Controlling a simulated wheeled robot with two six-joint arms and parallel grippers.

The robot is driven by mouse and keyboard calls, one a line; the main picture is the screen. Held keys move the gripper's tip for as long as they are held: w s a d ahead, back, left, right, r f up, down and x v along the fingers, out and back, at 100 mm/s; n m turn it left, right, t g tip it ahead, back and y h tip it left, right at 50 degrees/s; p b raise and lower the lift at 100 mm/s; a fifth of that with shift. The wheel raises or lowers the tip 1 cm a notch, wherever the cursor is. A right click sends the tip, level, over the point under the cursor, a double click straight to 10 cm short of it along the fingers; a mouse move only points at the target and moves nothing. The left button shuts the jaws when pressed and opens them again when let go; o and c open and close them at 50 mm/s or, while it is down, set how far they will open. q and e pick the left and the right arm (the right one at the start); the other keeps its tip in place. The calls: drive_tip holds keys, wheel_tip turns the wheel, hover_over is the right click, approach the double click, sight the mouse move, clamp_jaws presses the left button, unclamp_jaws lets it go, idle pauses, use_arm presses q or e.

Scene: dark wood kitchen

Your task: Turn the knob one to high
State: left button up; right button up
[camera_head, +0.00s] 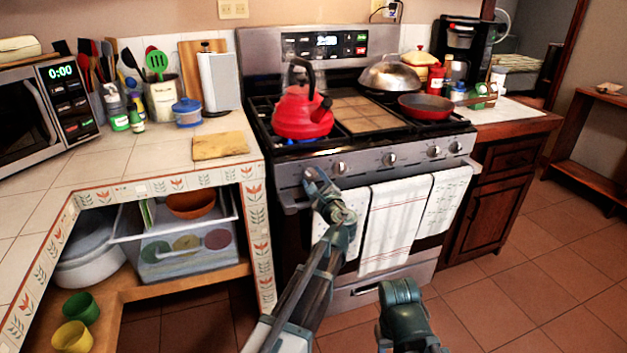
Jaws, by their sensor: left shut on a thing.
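The stove (375,160) has a row of knobs along its front panel. My left gripper (314,178) is at the left end of this panel, shut on the leftmost knob, which it mostly hides. I cannot read that knob's angle. The neighbouring knob (340,167) is just to the right of the gripper, and more knobs (388,158) are farther right. A blue flame (290,143) shows under the red kettle (302,112) on the front left burner. Part of my right arm shows at the bottom, but its gripper is not visible.
White towels (392,222) hang on the oven handle, right of and below my left gripper. A red pan (426,106) and a domed lid (388,74) sit on the right burners. The tiled counter (110,165) is left of the stove. The floor at right is clear.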

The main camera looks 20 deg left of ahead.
idle(0.4)
use_arm(q)
drive_tip(key=o, duration=1.4)
drive_tip(key=shift+c, duration=0.2)
drive_tip(key=v, duration=1.4)
